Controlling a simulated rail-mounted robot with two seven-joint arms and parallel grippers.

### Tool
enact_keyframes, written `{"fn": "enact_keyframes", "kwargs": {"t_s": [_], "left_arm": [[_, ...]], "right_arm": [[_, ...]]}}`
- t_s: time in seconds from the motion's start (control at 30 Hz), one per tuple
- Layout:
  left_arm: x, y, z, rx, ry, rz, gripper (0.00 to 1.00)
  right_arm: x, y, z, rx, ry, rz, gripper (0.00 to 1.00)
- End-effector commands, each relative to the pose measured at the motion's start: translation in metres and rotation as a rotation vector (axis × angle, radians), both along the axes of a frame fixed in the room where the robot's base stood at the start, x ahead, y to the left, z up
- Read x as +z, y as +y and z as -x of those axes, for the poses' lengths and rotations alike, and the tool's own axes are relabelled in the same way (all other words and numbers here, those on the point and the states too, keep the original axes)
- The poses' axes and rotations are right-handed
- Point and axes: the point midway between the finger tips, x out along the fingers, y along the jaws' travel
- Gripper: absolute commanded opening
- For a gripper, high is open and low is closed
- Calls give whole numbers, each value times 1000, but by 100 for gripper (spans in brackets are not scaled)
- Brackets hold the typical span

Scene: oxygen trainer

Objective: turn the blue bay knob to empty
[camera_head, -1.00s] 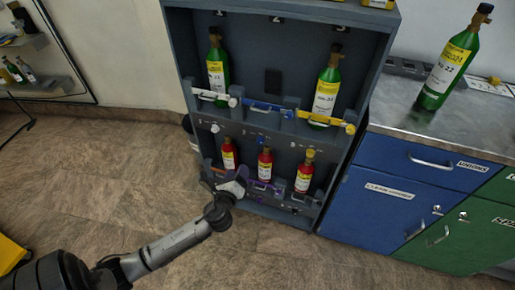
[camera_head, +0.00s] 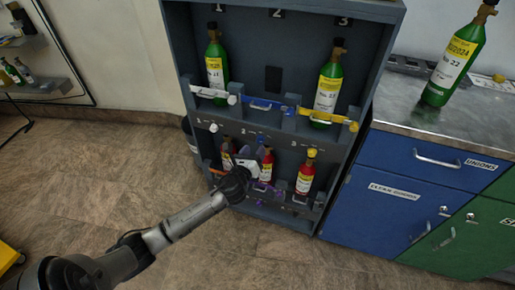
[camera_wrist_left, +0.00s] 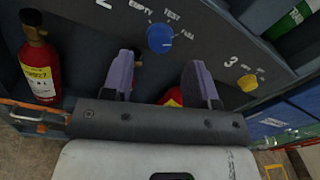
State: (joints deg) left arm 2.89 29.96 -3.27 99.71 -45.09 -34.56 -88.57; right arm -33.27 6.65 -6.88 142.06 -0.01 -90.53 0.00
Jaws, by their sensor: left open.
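The blue bay knob (camera_head: 261,138) sits on the rack panel under the middle bay. In the left wrist view the round blue knob (camera_wrist_left: 160,38) has the labels EMPTY, TEST and FULL around it; I cannot tell which one it points to. My left gripper (camera_head: 255,155) is in front of the lower shelf, just below the knob. In the left wrist view its two purple fingers (camera_wrist_left: 160,72) are apart, with the knob beyond and between them, not gripped. A red bottle (camera_head: 267,168) stands behind the gripper, partly hidden. My right gripper is not in view.
Red bottles stand on either side, under bay 1 (camera_head: 227,150) and bay 3 (camera_head: 305,174). A yellow knob (camera_wrist_left: 247,83) is to the right. Green bottles (camera_head: 217,62) (camera_head: 328,88) fill the outer upper bays. A steel counter (camera_head: 440,125) adjoins the rack at right.

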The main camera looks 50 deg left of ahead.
Motion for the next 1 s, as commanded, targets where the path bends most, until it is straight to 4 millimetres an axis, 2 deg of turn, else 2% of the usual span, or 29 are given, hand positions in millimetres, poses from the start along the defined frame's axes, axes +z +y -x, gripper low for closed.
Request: {"fn": "enact_keyframes", "kwargs": {"t_s": [0.1,0.3,0.73,1.0], "left_arm": [[-2,8,-15,2,-2,0,54],[-1,14,-30,-1,-1,-1,54],[0,17,-35,0,0,0,54],[0,17,-34,0,0,1,29]], "right_arm": [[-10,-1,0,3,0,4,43],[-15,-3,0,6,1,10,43],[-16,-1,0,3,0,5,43],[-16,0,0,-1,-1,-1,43]]}}
